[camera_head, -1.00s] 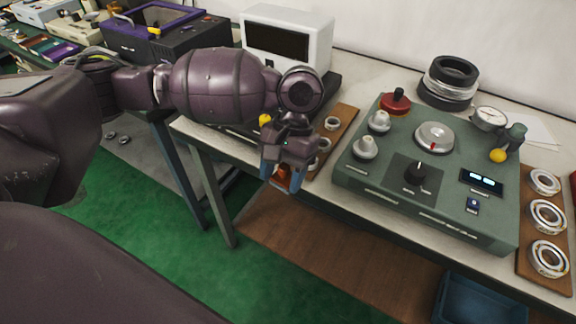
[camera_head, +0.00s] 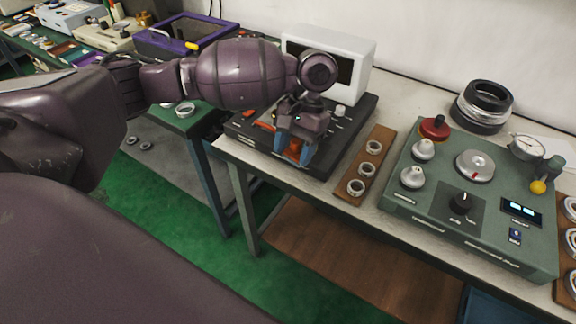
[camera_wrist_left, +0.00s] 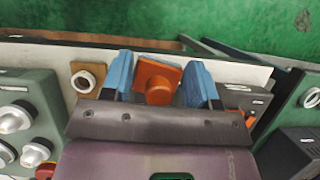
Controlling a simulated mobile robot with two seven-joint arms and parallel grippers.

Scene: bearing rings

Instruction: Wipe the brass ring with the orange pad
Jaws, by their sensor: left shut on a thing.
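My left gripper (camera_head: 293,160) has two blue fingers and is shut on the orange pad (camera_wrist_left: 157,80), which shows between the fingers in the left wrist view with its round knob. In the head view the gripper hangs over the front of the black device, left of a wooden board (camera_head: 344,186). Three small rings stand on that board: a far ring (camera_head: 374,147), a middle ring (camera_head: 367,170) and a near ring (camera_head: 355,188). They look pale metal, and I cannot tell which is brass. My right gripper is out of view.
The black device (camera_head: 352,130) has a white box (camera_head: 352,52) behind it. A green control panel (camera_head: 440,215) with knobs stands to the right. Black and silver large rings (camera_head: 482,105) stand at the back. A purple-edged bin (camera_head: 190,32) is at the back left.

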